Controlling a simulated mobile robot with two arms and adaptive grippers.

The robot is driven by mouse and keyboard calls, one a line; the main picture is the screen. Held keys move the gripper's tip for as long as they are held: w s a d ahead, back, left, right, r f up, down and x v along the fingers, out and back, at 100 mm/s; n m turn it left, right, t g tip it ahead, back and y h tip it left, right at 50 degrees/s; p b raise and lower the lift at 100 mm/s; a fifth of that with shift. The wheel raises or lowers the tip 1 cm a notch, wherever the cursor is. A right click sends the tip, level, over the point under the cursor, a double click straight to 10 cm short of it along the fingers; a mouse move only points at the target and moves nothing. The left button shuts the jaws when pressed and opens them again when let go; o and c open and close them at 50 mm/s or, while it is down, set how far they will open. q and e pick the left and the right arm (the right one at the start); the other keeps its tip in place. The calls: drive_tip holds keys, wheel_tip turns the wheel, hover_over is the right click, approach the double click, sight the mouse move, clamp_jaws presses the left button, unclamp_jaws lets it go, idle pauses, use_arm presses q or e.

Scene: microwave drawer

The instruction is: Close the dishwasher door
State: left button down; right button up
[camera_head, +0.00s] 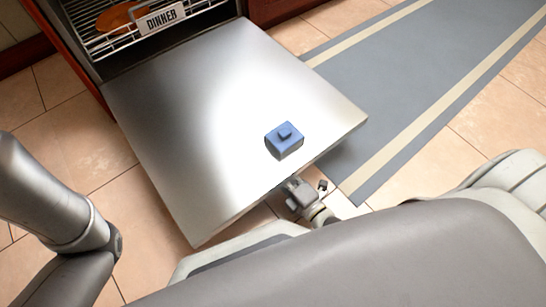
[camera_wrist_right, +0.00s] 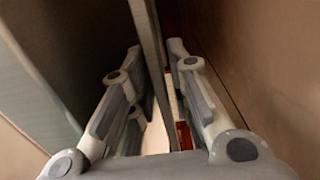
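The dishwasher door (camera_head: 225,110) is folded down and open, a shiny flat metal panel in the head view. My right gripper (camera_head: 302,192) is at the door's front edge, partly hidden by the door and my own body. In the right wrist view, the fingers of my right gripper (camera_wrist_right: 156,60) are spread apart. A thin grey strip (camera_wrist_right: 149,50), which looks like the door's edge, runs between them. I cannot tell whether a finger touches it. My left arm comes in at the left of the head view, but its gripper is out of frame.
A blue block-like item (camera_head: 284,140) sits on the door near its front edge. The dishwasher rack (camera_head: 112,40) holds an orange-brown item and a "DINNER" sign (camera_head: 161,18). A grey striped mat (camera_head: 425,75) lies right of the door on the tiled floor (camera_head: 60,130).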

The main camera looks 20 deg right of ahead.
drive_tip(key=shift+w+a, duration=0.1)
drive_tip(key=shift+w, duration=0.1)
clamp_jaws()
drive_tip(key=shift+r, duration=0.1)
